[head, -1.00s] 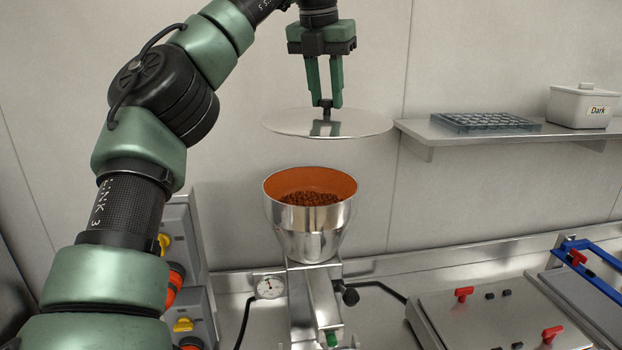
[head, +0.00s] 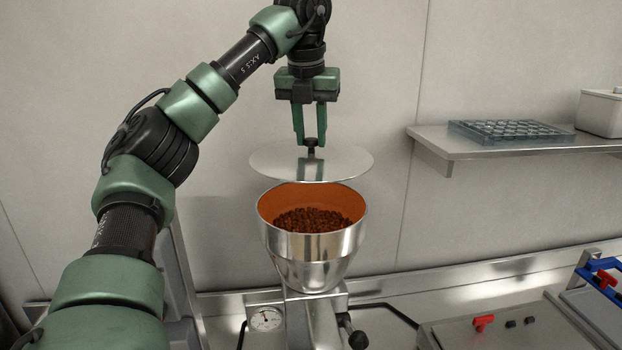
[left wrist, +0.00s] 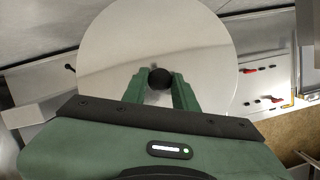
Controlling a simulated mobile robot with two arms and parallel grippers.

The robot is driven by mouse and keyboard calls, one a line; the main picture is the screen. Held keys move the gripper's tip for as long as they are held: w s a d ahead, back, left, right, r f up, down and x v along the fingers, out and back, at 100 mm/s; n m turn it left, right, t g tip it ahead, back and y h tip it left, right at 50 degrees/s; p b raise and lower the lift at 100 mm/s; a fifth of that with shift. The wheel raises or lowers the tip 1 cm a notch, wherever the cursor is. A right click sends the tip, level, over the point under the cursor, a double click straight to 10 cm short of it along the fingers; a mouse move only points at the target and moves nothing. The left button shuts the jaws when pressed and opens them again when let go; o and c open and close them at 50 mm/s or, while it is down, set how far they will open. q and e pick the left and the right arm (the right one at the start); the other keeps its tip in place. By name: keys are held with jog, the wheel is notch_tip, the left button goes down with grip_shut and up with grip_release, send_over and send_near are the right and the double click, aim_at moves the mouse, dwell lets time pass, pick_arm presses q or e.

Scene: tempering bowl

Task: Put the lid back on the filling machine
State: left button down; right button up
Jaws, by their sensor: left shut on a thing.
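The lid (head: 270,163) is a flat, round metal disc with a dark knob (head: 311,144) in its middle. My left gripper (head: 311,141) is shut on the knob and holds the lid roughly level. The filling machine (head: 312,255) has a shiny metal hopper, orange inside, with brown pieces in it. The lid is above the hopper and apart from it, a little toward the back. In the left wrist view the lid (left wrist: 120,45) fills the upper middle, with the knob between the fingers; it hides the hopper there. My right gripper is not in view.
A shelf (head: 480,149) on the right wall holds a clear mould tray (head: 511,132) and a white container (head: 600,112). A gauge (head: 265,319) and a black knob stand beside the machine's base.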

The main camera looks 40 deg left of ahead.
aim_at(311, 155)
pick_arm(q)
jog(key=x, duration=0.5)
jog(key=shift+s+d+f, duration=0.1)
jog(key=shift+s+f, duration=0.15)
jog(key=shift+s, duration=0.05)
jog(key=shift+s+d+f+b, duration=0.15)
jog(key=shift+f+b, duration=0.1)
jog(key=shift+b, duration=0.05)
jog(key=shift+s+d, duration=0.1)
notch_tip(311, 155, down, 4)
jog(key=shift+r+p, duration=0.1)
jog(key=shift+p, duration=0.2)
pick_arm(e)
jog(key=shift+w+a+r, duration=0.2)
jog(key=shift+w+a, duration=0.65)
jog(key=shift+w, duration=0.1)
